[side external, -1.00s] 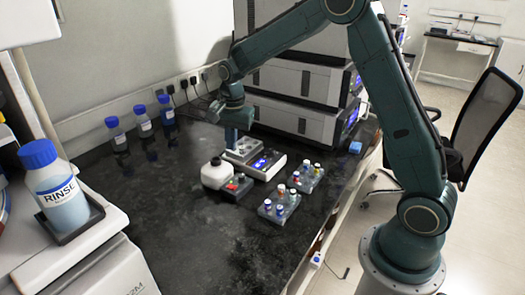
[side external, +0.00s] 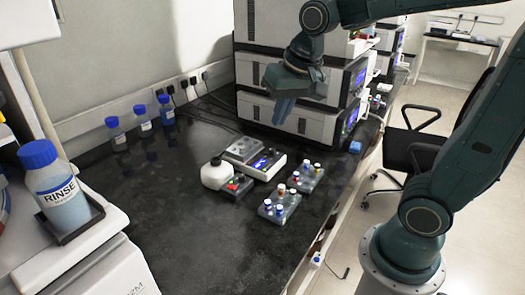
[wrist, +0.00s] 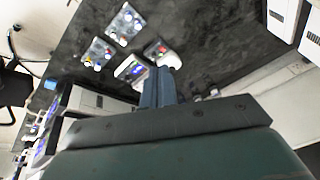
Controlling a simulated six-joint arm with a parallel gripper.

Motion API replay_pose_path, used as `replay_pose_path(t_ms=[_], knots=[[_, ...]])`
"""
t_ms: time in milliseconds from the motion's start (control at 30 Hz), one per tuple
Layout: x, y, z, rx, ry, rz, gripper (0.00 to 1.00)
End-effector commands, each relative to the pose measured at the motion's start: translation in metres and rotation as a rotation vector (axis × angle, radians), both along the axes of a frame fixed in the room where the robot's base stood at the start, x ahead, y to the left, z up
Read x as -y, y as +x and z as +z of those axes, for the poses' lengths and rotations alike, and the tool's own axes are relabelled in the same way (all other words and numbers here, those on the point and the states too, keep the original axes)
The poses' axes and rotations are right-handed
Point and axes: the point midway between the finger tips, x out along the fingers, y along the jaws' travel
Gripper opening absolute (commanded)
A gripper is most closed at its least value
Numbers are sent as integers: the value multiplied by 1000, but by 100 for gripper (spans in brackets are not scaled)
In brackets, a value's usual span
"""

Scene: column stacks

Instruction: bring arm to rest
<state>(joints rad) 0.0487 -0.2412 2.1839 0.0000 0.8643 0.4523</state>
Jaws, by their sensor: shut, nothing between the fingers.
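My gripper (side external: 283,110) is raised above the black bench, in front of the stacked white and dark instrument modules (side external: 292,75). Its fingers are shut with nothing between them. In the wrist view the shut fingers (wrist: 166,85) point out over the bench, with vial racks and small devices beyond them. My gripper appears apart from everything on the bench.
Blue-capped bottles (side external: 142,120) line the wall. A rinse bottle (side external: 60,190) sits front left. The front bench (side external: 170,240) is clear.

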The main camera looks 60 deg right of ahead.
Motion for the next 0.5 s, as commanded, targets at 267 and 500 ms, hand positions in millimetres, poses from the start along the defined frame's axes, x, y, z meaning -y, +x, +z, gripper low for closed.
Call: replay_pose_path(t_ms=[267, 500], knots=[[-8, -57, 9, 66, -69, 192, 0], [-13, -101, 5, 116, -134, 349, 0]])
